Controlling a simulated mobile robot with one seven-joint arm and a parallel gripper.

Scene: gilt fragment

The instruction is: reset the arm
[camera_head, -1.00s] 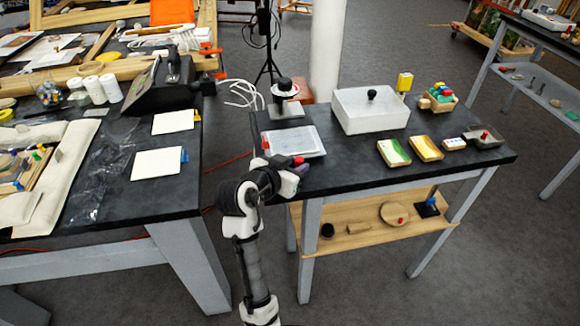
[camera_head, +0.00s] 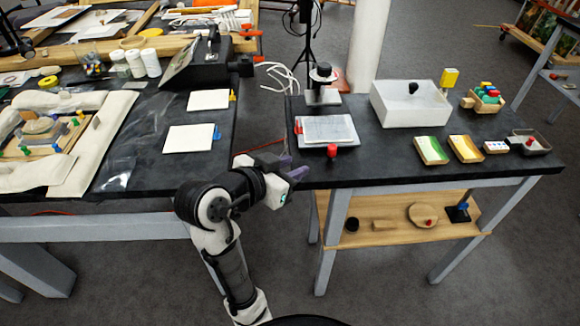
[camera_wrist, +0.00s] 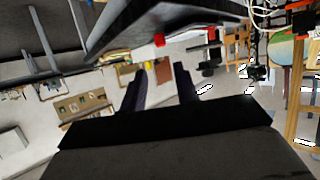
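My arm rises from the bottom of the head view, white and black, bent at a joint near the left table's front corner. My gripper (camera_head: 295,168) points right, by the front left corner of the right table (camera_head: 400,165). In the wrist view its two dark fingers (camera_wrist: 162,85) stand apart with nothing between them, so it is open and empty. The wrist view looks sideways past the underside of a dark tabletop (camera_wrist: 150,25).
A tray with papers (camera_head: 328,130) and a red knob (camera_head: 332,151) lie near the gripper on the right table. A white box (camera_head: 410,105) stands farther back. The left table (camera_head: 215,150) is crowded behind the arm. Grey floor (camera_head: 390,290) is open in front.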

